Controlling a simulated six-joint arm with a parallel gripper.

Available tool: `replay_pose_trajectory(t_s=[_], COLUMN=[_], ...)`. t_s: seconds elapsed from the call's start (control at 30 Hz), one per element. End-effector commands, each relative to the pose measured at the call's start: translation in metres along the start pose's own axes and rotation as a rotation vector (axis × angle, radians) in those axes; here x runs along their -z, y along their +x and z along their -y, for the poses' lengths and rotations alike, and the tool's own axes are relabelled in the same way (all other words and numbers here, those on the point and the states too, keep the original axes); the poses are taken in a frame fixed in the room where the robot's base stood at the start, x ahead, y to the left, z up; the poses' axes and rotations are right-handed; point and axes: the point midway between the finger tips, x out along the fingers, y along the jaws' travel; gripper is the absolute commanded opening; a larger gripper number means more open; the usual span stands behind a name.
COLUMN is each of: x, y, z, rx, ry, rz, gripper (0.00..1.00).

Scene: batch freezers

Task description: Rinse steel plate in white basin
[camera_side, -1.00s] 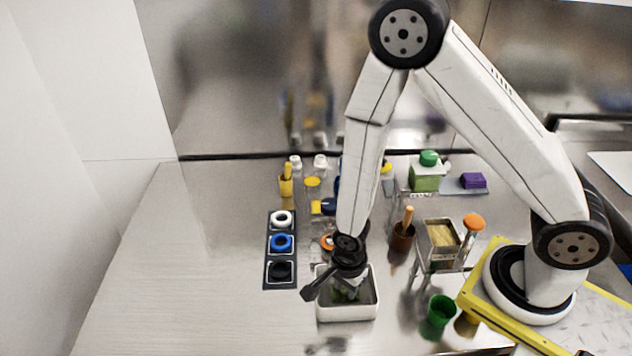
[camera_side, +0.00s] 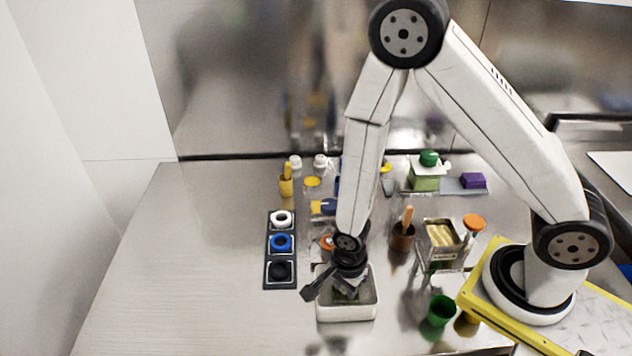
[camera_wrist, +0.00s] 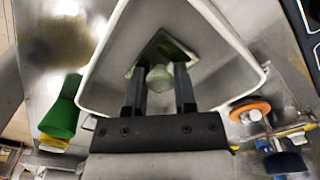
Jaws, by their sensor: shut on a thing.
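The white basin (camera_side: 347,311) stands on the steel bench in front of my arm. In the wrist view its wall (camera_wrist: 112,52) surrounds my gripper. My gripper (camera_wrist: 159,78) points down into the basin, its two dark fingers shut on a pale rounded piece between them. The steel plate (camera_wrist: 178,46), a dark greenish square outline, lies just beyond the fingertips inside the basin and seems joined to that piece. In the side view my gripper (camera_side: 348,288) hides most of the plate. Whether the plate touches the basin floor cannot be told.
A black rack with white, blue and black rings (camera_side: 281,243) stands left of the basin. A green cup (camera_side: 440,311), a wire-legged stand (camera_side: 441,245) and a brown pot (camera_side: 402,238) stand to the right. Bottles line the back. The bench's left side is clear.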

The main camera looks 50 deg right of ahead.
Motion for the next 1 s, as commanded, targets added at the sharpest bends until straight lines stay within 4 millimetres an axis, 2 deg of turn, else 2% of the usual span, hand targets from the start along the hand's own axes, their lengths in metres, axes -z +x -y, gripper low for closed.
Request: replay_pose_trajectory(t_s=[0.47, 1.0], x=[0.0, 0.0], y=[-0.001, -0.025], z=[0.0, 0.0], rx=[0.0, 0.001], ry=[0.0, 0.0], rz=[0.0, 0.0], gripper=[0.0, 0.0])
